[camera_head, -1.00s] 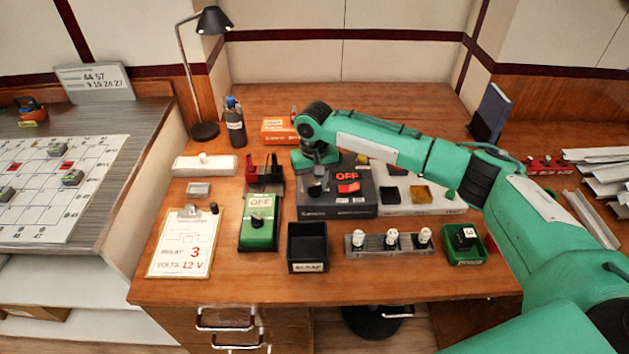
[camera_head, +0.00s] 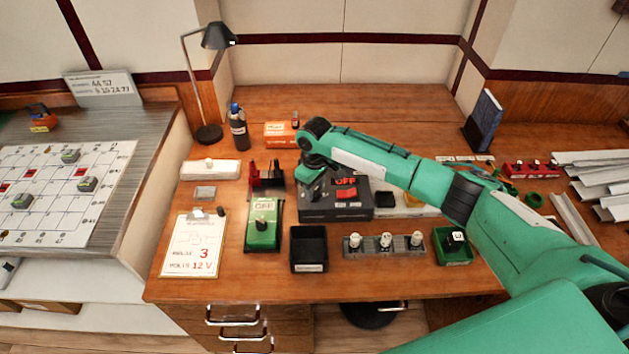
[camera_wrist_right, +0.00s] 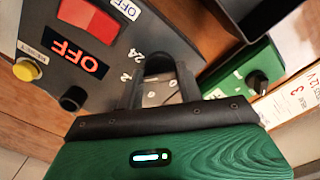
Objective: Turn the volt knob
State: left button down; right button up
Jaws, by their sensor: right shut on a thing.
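The dark power supply box (camera_head: 352,212) stands on the desk with a red switch (camera_head: 346,192) and a display reading OFF. In the right wrist view its face shows the red switch (camera_wrist_right: 89,18), the OFF display (camera_wrist_right: 72,58), a yellow button (camera_wrist_right: 27,69) and a separate black knob (camera_wrist_right: 72,98). My right gripper (camera_head: 313,190) is down at the left part of the box. In the right wrist view my right gripper (camera_wrist_right: 158,70) is shut on the volt knob, beside the printed 24. The fingers hide most of that knob, so its pointer cannot be read. My left gripper is not in view.
A clipboard (camera_head: 190,243) reads relay 3, volts 12 V. A green box with a knob (camera_head: 263,225), a black scrap bin (camera_head: 309,246), a grey socket strip (camera_head: 366,250) and a green tray (camera_head: 452,259) line the desk front. A lamp (camera_head: 208,133) stands behind left.

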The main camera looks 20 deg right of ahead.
aim_at(315, 190)
jog(key=shift+n+p, duration=0.6)
jog(key=shift+n, duration=0.6)
jog(key=o, duration=1)
notch_tip(315, 190, up, 14)
jog(key=b, duration=0.2)
jog(key=shift+f, duration=0.1)
